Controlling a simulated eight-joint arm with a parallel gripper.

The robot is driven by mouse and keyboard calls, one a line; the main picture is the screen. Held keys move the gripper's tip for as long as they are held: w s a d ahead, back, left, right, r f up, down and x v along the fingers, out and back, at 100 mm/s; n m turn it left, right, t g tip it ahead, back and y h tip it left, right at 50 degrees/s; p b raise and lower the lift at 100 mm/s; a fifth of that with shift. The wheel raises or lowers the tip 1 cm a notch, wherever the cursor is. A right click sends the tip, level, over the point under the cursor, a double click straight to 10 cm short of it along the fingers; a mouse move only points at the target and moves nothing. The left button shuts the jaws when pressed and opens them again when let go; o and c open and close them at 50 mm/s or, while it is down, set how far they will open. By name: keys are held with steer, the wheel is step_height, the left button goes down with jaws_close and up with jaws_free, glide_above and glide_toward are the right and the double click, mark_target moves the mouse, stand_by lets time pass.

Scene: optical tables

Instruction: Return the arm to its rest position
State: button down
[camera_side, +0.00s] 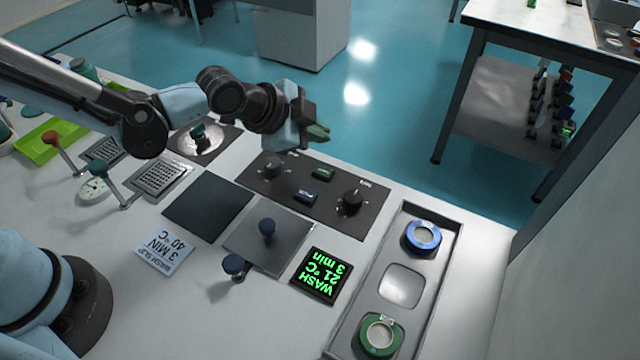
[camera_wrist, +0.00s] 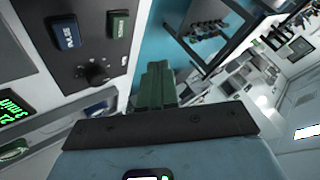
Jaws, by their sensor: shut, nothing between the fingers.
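My gripper (camera_side: 318,133) hangs in the air above the far edge of the dark control panel (camera_side: 333,209) in the side view. Its green fingers are shut with nothing between them. In the wrist view the closed fingers (camera_wrist: 157,84) point past the bench edge, with floor and other furniture beyond. My arm reaches in from the upper left, and the gripper touches nothing that I can see.
The panel carries knobs (camera_side: 353,200) and buttons. Nearby are a black display (camera_side: 322,275) with green text, a plate with a blue knob (camera_side: 267,227), and a tray (camera_side: 350,335) holding blue (camera_side: 411,238) and green (camera_side: 369,343) ringed parts. Levers stand at left.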

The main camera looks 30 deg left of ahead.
steer(key=s+a+r+n+y, duration=0.2)
steer(key=s+a+n, duration=0.4)
steer(key=a, duration=0.3)
steer(key=s+a+r+n+g+y, duration=0.1)
steer(key=s+a+r+n, duration=0.3)
steer(key=s+a+n, duration=0.3)
steer(key=a, duration=0.3)
steer(key=shift+s+y, duration=0.4)
